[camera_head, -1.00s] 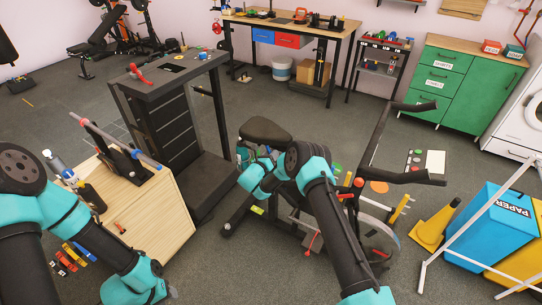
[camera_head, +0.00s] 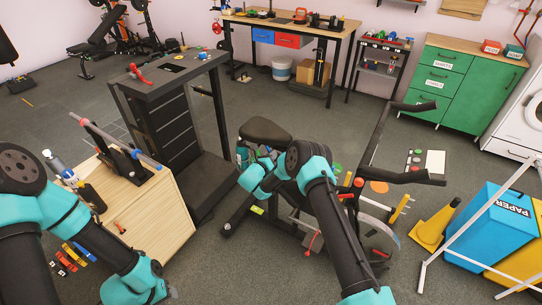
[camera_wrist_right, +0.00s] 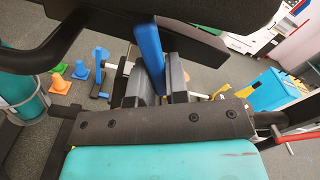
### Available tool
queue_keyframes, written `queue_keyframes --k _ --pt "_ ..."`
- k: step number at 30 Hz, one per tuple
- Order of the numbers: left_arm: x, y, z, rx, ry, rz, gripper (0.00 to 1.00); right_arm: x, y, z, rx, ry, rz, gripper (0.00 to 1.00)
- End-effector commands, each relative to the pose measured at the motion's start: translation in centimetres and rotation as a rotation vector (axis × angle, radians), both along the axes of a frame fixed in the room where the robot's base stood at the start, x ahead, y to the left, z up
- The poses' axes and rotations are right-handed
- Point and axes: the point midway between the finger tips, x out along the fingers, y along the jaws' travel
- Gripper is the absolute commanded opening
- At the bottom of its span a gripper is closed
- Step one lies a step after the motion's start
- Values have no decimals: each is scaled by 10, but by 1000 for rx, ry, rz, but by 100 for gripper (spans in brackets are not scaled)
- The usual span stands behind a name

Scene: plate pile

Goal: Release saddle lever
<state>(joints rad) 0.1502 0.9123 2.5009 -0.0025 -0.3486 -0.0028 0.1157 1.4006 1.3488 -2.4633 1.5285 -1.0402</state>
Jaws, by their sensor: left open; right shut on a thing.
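The exercise bike's dark saddle (camera_head: 265,130) stands in the middle of the head view, and its underside (camera_wrist_right: 210,12) fills the top of the right wrist view. A blue lever (camera_wrist_right: 149,50) slants down from under the saddle. My right gripper (camera_wrist_right: 160,85) is shut on the lever's lower end, between its dark fingers. In the head view my right gripper (camera_head: 247,155) is beside the saddle post, mostly hidden by its own wrist. My left gripper (camera_head: 170,293) is open and low at the bottom edge, away from the bike.
A wooden cabinet (camera_head: 165,215) with a bar stand on top is at left, by a dark treadmill (camera_head: 205,190). The bike's handlebar (camera_head: 405,178) rises to the right. A yellow cone (camera_head: 433,228) and a blue paper bin (camera_head: 490,222) stand further right. Bare floor lies behind the saddle.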

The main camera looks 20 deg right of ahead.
Motion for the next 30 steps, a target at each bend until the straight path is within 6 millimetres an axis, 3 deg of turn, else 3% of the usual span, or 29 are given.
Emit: queue_keyframes --k 15,27,28,30 --pt "0 0 0 0 0 0 40 -10 -9 13 -265 303 -1 0" --pt "0 0 0 0 0 0 40 -11 -10 14 -290 332 0 0" --pt "0 0 0 0 0 0 40 -11 -10 14 -290 332 0 17" --pt "0 0 0 0 0 0 40 -11 -10 14 -290 332 0 23"
